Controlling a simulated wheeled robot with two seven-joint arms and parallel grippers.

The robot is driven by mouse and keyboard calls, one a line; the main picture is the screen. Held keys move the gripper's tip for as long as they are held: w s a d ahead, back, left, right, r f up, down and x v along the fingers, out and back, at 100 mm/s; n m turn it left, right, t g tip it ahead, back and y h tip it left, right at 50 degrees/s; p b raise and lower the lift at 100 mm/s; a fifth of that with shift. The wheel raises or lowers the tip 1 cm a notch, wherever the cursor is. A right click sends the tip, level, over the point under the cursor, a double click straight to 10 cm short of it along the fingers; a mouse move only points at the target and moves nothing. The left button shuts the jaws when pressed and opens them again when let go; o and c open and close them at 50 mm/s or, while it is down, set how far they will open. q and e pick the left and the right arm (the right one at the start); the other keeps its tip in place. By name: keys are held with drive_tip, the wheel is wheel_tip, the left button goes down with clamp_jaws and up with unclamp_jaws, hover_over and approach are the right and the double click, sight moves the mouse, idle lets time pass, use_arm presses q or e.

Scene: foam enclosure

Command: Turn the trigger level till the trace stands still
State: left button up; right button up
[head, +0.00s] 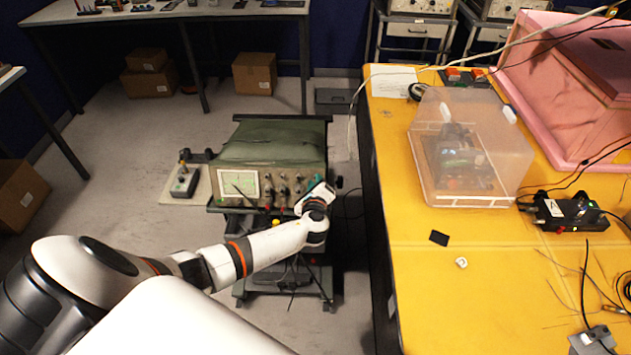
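The oscilloscope (270,150), with a green cover on top, stands on a dark cart. Its front panel faces me. The small pale screen (245,184) is at the panel's left, with a dark slanted line across it; I cannot make out the trace. Several knobs and coloured sockets (284,190) are in the panel's middle. My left gripper (314,193) is at the panel's right end, at or close against the controls there. The wrist hides its fingertips and whatever knob is behind them, so grip and contact cannot be told. My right gripper is out of view.
A small box with a knob (184,181) sits on a side shelf left of the oscilloscope. The yellow table (480,290) stands close on the right, bearing a clear plastic cover (470,150), a pink foam enclosure (565,85) and cables. Open floor lies to the left.

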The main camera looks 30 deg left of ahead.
use_arm(q)
drive_tip(key=shift+w+a+f, duration=0.15)
drive_tip(key=shift+w+a, duration=0.05)
drive_tip(key=shift+w, duration=0.25)
clamp_jaws()
